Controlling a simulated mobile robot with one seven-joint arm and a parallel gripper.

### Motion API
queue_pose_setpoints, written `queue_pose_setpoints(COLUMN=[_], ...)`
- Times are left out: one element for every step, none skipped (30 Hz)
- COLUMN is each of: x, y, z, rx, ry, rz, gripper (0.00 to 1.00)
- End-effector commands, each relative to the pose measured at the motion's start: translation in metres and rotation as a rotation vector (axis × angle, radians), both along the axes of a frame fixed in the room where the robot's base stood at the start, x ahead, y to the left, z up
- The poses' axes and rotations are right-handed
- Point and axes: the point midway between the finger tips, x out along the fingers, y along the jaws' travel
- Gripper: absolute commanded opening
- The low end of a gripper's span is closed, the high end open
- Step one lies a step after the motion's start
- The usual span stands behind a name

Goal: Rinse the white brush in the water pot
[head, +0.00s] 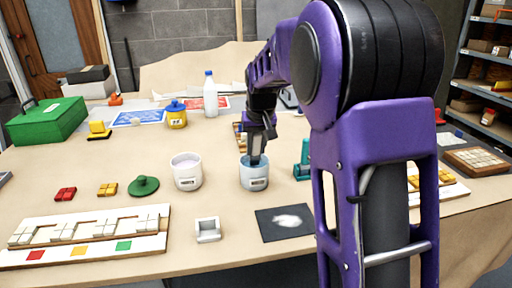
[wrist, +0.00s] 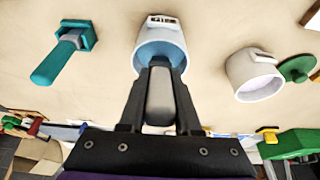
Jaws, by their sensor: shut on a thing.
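My gripper (head: 258,140) points down over the water pot (head: 254,183), a white cup with blue inside and a label on its front. My gripper (wrist: 160,68) is shut on a pale grey-white handle (wrist: 160,97), which I take to be the white brush. Its bristle end is hidden by the fingertips and the pot. In the wrist view the fingertips overlap the mouth of the water pot (wrist: 163,35). I cannot tell how deep the brush is or whether it touches the pot wall.
A second white pot (head: 187,176) with pale contents stands left of the water pot. A teal tool (head: 302,162) stands close on the right. A dark panel with a white smear (head: 286,222) and a white holder (head: 207,229) lie in front. A tile panel (head: 85,235) lies front left.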

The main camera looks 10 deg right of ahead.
Motion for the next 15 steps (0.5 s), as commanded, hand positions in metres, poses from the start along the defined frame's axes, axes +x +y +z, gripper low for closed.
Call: queue_pose_setpoints(x=[0.0,0.0,0.0,0.0,0.0,0.0,0.0,0.0,0.0,0.0,0.0,0.0,0.0,0.0,0.0], y=[0.0,0.0,0.0,0.0,0.0,0.0,0.0,0.0,0.0,0.0,0.0,0.0,0.0,0.0,0.0], z=[0.009,0.012,0.015,0.017,0.02,0.023,0.025,0.028,0.031,0.034,0.036,0.039,0.042,0.044,0.047], rx=[0.0,0.0,0.0,0.0,0.0,0.0,0.0,0.0,0.0,0.0,0.0,0.0,0.0,0.0,0.0], ry=[-0.001,-0.002,-0.002,-0.002,-0.002,-0.002,-0.003,-0.003,-0.003,-0.003,-0.003,-0.003,-0.003,-0.003,-0.003], rz=[0.0,0.0,0.0,0.0,0.0,0.0,0.0,0.0,0.0,0.0,0.0,0.0,0.0,0.0,0.0], gripper=[0.0,0.0,0.0,0.0,0.0,0.0,0.0,0.0,0.0,0.0,0.0,0.0,0.0,0.0,0.0])
